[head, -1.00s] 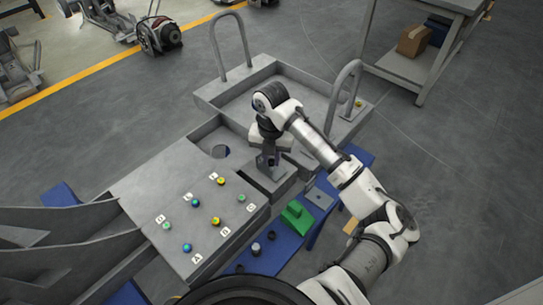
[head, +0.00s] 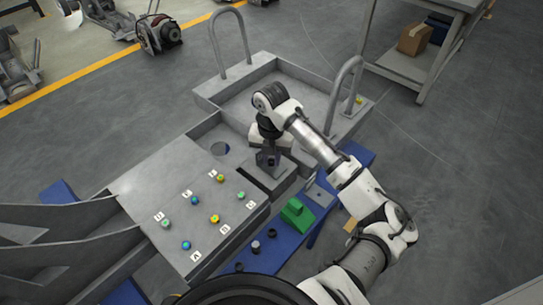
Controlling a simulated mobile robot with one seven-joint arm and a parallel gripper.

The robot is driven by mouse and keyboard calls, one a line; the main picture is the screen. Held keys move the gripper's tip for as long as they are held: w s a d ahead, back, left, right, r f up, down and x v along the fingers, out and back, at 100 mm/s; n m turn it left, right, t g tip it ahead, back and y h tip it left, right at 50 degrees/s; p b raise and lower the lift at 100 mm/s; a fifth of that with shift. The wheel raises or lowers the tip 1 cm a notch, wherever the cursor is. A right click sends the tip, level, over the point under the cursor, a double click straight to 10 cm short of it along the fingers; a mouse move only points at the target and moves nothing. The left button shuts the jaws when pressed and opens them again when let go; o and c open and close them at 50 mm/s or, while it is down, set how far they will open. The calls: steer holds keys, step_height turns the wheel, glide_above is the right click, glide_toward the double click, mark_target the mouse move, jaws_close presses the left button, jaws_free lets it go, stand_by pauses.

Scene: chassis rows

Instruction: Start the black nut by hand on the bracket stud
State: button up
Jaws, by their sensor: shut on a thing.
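My gripper (head: 268,160) points down over the grey block-like bracket (head: 276,183) at the near right side of the chassis. Its jaws are shut on a small dark thing, which I take to be the black nut; it is mostly hidden between the fingers. The bracket stud is hidden under the gripper, so I cannot tell whether the nut touches it or is threaded on it.
A grey plate (head: 165,215) with labelled coloured studs lies left of the gripper. A blue shelf (head: 290,240) along the near side holds a green block (head: 297,214) and several small dark parts. Two hoop handles (head: 347,85) rise from the chassis.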

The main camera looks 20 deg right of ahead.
steer(key=shift+f, duration=0.3)
steer(key=shift+r+m+p, duration=0.15)
steer(key=shift+m+p, duration=0.3)
steer(key=shift+m, duration=0.65)
steer(key=m+p, duration=0.1)
steer(key=m, duration=0.2)
steer(key=shift+a+m+p, duration=0.1)
steer(key=shift+m+p, duration=0.65)
steer(key=shift+m, duration=0.45)
steer(key=shift+m+p, duration=0.5)
steer(key=shift+m, duration=0.9)
